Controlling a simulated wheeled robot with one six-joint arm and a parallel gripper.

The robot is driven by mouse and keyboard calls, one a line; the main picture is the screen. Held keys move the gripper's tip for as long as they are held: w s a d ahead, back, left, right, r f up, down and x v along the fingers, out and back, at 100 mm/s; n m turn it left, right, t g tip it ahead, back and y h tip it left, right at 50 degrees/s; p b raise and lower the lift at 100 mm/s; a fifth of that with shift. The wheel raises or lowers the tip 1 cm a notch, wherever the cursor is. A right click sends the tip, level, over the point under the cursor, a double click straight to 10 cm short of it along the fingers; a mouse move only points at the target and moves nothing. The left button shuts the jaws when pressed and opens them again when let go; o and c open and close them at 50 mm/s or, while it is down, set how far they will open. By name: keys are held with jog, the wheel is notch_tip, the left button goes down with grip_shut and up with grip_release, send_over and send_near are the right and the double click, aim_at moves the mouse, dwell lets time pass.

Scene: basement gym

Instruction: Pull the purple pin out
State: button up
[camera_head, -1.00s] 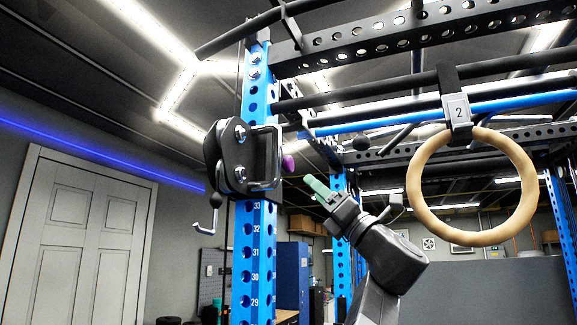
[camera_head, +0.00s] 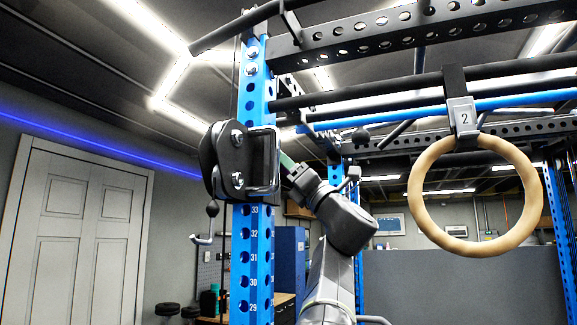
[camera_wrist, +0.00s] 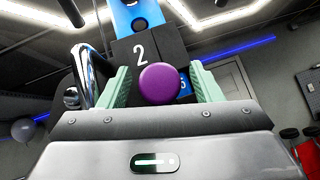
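The purple pin's round knob (camera_wrist: 159,84) shows in the wrist view, in front of the black bracket on the blue upright. My gripper (camera_wrist: 162,80) has its two green fingers either side of the knob, with a gap on each side. It is open and holds nothing. In the head view my gripper (camera_head: 286,160) reaches up to the right side of the black bracket (camera_head: 228,162) on the blue upright (camera_head: 252,255). The purple knob is hidden there.
A chrome bar (camera_wrist: 88,75) curves close beside my left finger in the wrist view. A wooden ring (camera_head: 418,190) hangs to the right of my arm. Dark bars (camera_head: 380,90) cross above. A white door (camera_head: 75,235) stands at the left.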

grip_shut()
jog(key=shift+s+d+b, duration=0.2)
jog(key=shift+d, duration=0.3)
jog(key=shift+s+d+b, duration=0.2)
jog(key=shift+d, duration=0.25)
jog(key=shift+o, duration=0.2)
grip_release()
jog(key=shift+d, duration=0.1)
jog(key=b+v, duration=0.3)
jog(key=v, duration=0.4)
jog(key=shift+s+d+f+b, duration=0.15)
jog(key=shift+s+b, duration=0.05)
jog(key=shift+b, duration=0.2)
jog(key=shift+w, duration=0.1)
